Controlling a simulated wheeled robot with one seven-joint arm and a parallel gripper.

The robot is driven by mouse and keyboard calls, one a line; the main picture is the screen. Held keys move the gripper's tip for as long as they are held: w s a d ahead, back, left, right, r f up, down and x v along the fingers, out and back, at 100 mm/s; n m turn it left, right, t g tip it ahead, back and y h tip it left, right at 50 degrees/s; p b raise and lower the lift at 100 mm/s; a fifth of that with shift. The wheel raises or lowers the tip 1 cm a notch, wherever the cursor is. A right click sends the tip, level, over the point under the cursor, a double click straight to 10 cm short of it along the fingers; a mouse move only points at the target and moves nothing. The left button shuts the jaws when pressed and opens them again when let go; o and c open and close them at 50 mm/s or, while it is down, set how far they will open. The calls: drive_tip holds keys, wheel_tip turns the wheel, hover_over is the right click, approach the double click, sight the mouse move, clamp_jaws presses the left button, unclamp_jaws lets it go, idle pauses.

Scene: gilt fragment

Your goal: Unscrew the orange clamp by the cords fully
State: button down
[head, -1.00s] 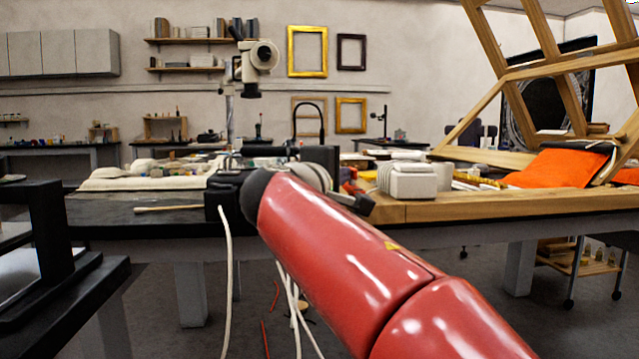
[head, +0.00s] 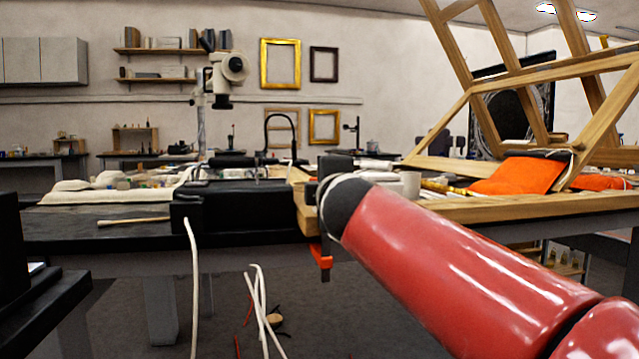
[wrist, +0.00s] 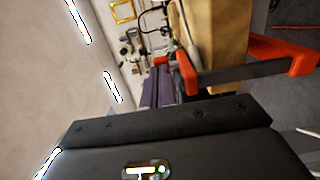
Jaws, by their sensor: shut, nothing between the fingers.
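The orange clamp (head: 321,258) shows in the head view below the wooden tabletop edge, just left of my red arm. In the wrist view the clamp (wrist: 290,56) has orange ends joined by a dark grey bar, beside a wooden edge (wrist: 215,40). White cords (head: 262,310) hang to the left of the clamp in the head view. My gripper (wrist: 170,118) appears as a dark body across the bottom of the wrist view, shut and empty, apart from the clamp as far as I can see.
A wooden easel-like frame (head: 520,80) and orange cloth (head: 518,175) are on the table at right. A black case (head: 235,207) and a wooden-handled tool (head: 133,221) lie at left. Another white cord (head: 193,290) hangs there. The floor below is mostly open.

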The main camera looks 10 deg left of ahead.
drive_tip(key=shift+w+d+p, duration=0.5)
drive_tip(key=shift+w+d, duration=0.75)
drive_tip(key=shift+w, duration=0.15)
drive_tip(key=w+r+y+p, duration=0.1)
drive_tip(key=p, duration=0.3)
drive_tip(key=shift+n+p, duration=0.3)
drive_tip(key=shift+n, duration=0.1)
drive_tip(key=shift+n+g+y+p, duration=0.3)
drive_tip(key=shift+y+p, duration=0.1)
drive_tip(key=shift+p, duration=0.4)
drive_tip(key=shift+w+d+f+n+g+y+p, duration=0.1)
drive_tip(key=shift+f+n+g+y+p, duration=0.25)
drive_tip(key=shift+y, duration=0.25)
drive_tip(key=shift+f, duration=0.2)
